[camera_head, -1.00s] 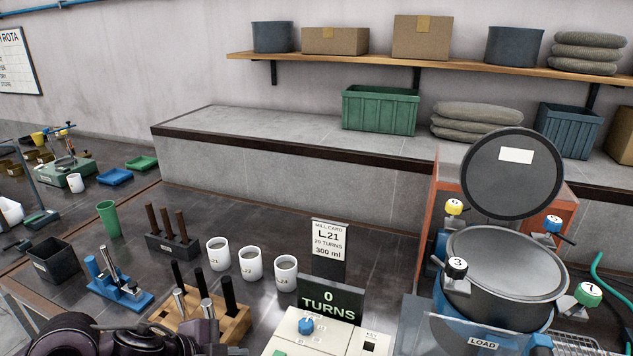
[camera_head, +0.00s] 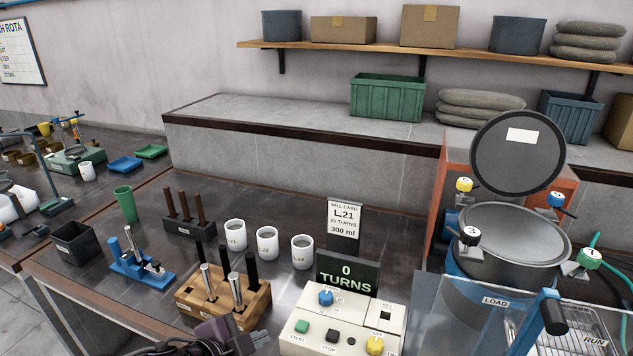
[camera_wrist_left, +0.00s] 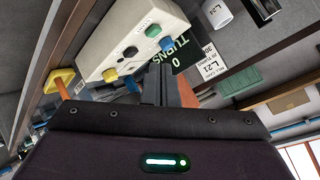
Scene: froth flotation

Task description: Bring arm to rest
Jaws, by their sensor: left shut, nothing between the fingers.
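My left gripper (camera_head: 262,338) shows at the bottom edge of the head view, left of the cream control box (camera_head: 318,345). Its fingers are shut and empty, and most of the arm is cut off by the frame. In the left wrist view the closed fingers (camera_wrist_left: 160,84) stand in front of the control box and the "0 TURNS" display (camera_wrist_left: 180,52); no contact can be made out. My right gripper is not in view.
A wooden block with upright tools (camera_head: 225,305) stands close behind my left gripper. Three white cups (camera_head: 268,243), a blue stand (camera_head: 140,265) and a mill drum (camera_head: 505,245) with a clear guard (camera_head: 440,310) stand around. Dark bench is bare between the cups and the back ledge.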

